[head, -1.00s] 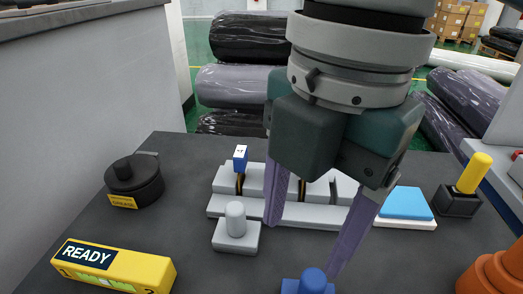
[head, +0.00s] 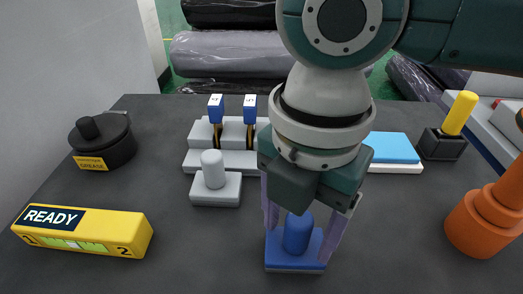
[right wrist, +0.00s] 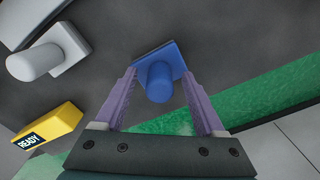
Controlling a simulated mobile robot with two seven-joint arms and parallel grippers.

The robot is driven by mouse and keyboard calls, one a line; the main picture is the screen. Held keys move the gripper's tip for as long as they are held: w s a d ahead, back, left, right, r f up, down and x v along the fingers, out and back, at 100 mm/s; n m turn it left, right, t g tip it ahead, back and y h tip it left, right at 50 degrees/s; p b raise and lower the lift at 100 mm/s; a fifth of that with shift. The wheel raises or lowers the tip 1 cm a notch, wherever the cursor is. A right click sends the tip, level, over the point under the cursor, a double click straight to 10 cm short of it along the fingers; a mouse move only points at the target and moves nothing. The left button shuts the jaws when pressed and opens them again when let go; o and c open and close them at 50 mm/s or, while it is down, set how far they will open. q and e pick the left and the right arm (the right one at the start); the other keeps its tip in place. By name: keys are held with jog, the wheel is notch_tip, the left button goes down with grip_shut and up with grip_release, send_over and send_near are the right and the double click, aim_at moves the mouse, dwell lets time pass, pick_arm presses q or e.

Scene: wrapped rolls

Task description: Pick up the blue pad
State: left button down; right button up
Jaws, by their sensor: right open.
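The blue pad (head: 296,262), a square blue base with an upright round knob, stands on the dark table at front centre. It also shows in the right wrist view (right wrist: 158,75), ahead of the fingertips. My right gripper (head: 298,243) points down over it, open, with one purple finger on each side of the knob in the head view. In the right wrist view nothing is between the jaws (right wrist: 158,90) but the knob near the tips; contact cannot be told. My left gripper is not in view.
A grey knobbed block (head: 215,186) stands left of the blue pad. A light-blue flat slab (head: 393,147) lies at the back right. A yellow READY box (head: 85,232), black grease pot (head: 102,142), yellow-peg block (head: 443,144) and orange object (head: 490,215) stand around.

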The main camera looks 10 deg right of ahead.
grip_shut()
dwell(0.6)
